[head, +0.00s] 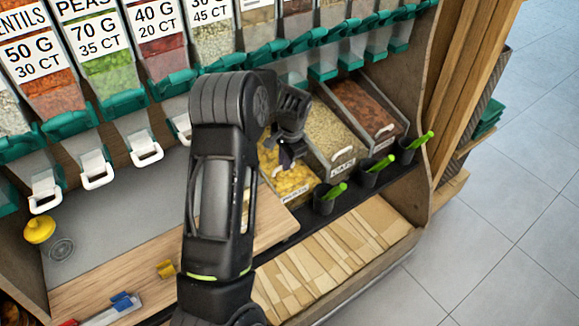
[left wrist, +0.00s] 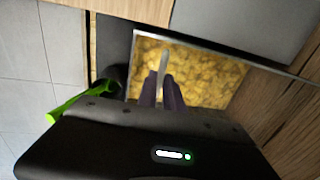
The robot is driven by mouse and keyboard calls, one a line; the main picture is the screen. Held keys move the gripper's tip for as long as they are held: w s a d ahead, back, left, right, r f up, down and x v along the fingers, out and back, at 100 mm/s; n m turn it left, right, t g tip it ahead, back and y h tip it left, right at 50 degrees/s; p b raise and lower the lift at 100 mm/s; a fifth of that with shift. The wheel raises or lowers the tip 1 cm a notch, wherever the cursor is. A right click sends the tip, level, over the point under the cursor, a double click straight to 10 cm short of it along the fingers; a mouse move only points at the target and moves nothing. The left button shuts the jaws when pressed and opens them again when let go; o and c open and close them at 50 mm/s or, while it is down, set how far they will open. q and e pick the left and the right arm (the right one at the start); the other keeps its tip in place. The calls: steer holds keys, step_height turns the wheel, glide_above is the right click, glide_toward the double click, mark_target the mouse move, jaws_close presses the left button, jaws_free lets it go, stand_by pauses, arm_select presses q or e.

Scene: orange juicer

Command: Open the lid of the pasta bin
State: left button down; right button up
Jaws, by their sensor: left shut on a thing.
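The pasta bin (head: 290,183), filled with yellow pasta, is the front-left one of three bins on the lower shelf. It also shows in the left wrist view (left wrist: 205,75). My left gripper (head: 285,164) reaches down over this bin. In the left wrist view its dark fingers (left wrist: 168,92) are shut on the pale handle of the lid (left wrist: 163,62). My arm covers part of the bin, and I cannot tell whether the lid is raised. My right gripper is not in view.
The oats bin (head: 325,130) and another bin of reddish-brown food (head: 368,110) stand to the right. Black cups with green-handled scoops (head: 328,198) line the shelf front. Dispensers (head: 85,60) hang above. Open floor (head: 500,230) lies to the right.

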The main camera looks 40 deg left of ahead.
arm_select(q)
steer(key=shift+d, duration=0.1)
steer(key=c, duration=1.5)
jaws_free()
